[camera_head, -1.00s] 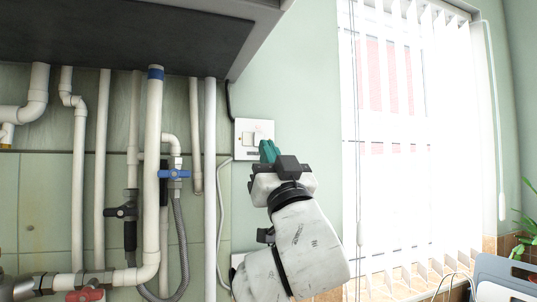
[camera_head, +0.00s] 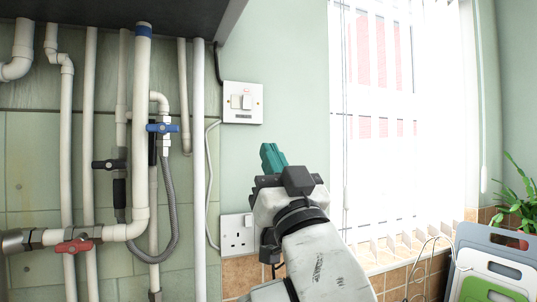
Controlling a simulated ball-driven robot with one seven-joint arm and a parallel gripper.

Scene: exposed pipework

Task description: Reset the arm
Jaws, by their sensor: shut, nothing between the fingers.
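My gripper (camera_head: 272,157) shows in the head view at the lower middle, its teal fingers together and pointing up and slightly left. The fingers are shut with nothing between them. My white arm comes up from the bottom of the picture behind it. The fingertips are below and to the right of a white wall switch (camera_head: 243,102), apart from it in the picture. How far the gripper is from the wall I cannot tell.
White pipes (camera_head: 142,130) with a blue valve handle (camera_head: 163,128), a black valve handle (camera_head: 108,165) and a red valve handle (camera_head: 73,246) run along the left wall. A socket (camera_head: 237,234) is left of my gripper. A blind-covered window (camera_head: 400,120), plant (camera_head: 521,200) and boards (camera_head: 490,262) are right.

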